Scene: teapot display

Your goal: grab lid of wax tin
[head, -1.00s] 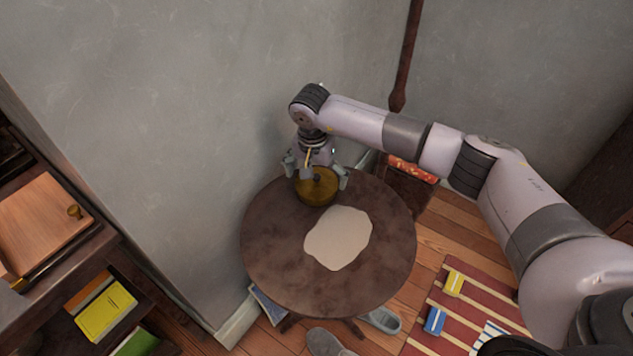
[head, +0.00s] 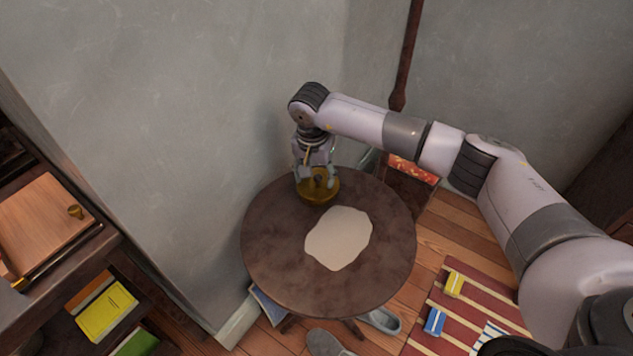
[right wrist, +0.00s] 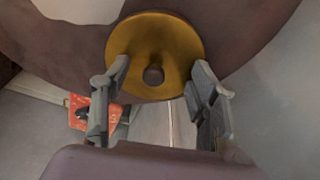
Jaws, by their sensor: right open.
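The wax tin (head: 318,193) is a round brass-coloured tin near the back edge of the dark round table (head: 275,260). Its lid (right wrist: 172,42) fills the upper middle of the right wrist view, with a small dark knob (right wrist: 153,75) at its centre. My right gripper (head: 318,178) is over the tin, pointing down. In the right wrist view its two fingers (right wrist: 160,90) are apart, with the knob between them in the picture and a gap on both sides. I cannot tell how far the fingertips are above the lid. My left gripper is not in view.
A pale flat irregular patch (head: 338,238) lies on the table in front of the tin. A grey wall (head: 200,120) stands close behind and left. A shelf with books (head: 105,310) is at left. A striped rug (head: 465,315) lies on the floor at right.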

